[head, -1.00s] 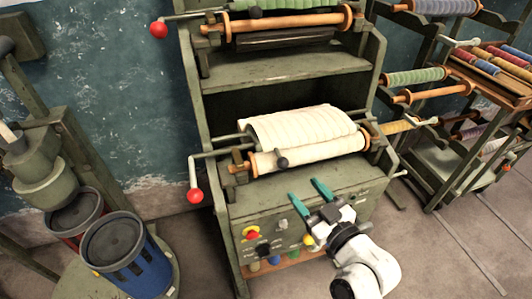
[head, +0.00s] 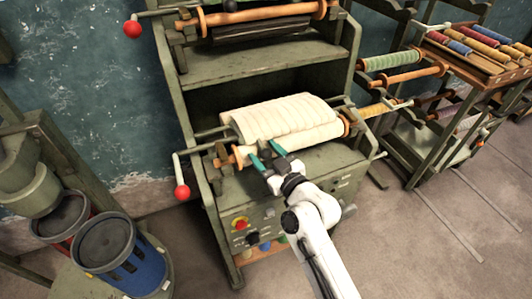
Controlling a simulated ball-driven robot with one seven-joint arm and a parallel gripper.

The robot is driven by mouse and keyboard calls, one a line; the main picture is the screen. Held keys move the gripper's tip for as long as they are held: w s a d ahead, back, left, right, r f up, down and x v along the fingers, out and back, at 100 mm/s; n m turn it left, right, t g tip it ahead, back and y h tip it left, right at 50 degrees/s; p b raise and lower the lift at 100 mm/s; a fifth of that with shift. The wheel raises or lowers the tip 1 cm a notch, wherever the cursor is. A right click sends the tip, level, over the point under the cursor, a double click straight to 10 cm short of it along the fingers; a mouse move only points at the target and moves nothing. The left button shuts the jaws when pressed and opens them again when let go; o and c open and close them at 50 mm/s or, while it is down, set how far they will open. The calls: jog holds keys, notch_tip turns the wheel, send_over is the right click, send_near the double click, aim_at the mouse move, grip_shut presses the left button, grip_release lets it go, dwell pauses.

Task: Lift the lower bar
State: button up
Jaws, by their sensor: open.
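The lower roller assembly sits on the green machine's lower shelf. Its cream, ribbed cloth roll (head: 285,119) lies over a front roller with a wooden left end (head: 223,161). I cannot tell for certain which part is the lower bar. A crank with a red ball (head: 182,192) hangs at its left. My gripper (head: 267,155), with teal fingers, is open at the front of the lower roller, left of its middle. The fingers overlap the cream roller in the picture; contact cannot be told. The dark knob on the roller's front is hidden behind my gripper.
The upper roller (head: 260,14) with its own red-ball crank (head: 132,28) is above the shelf. A control panel with a red button (head: 240,224) is below. A blue bin (head: 120,255) stands left, a spool rack (head: 470,62) right.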

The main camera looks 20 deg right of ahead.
grip_shut()
dwell(0.5)
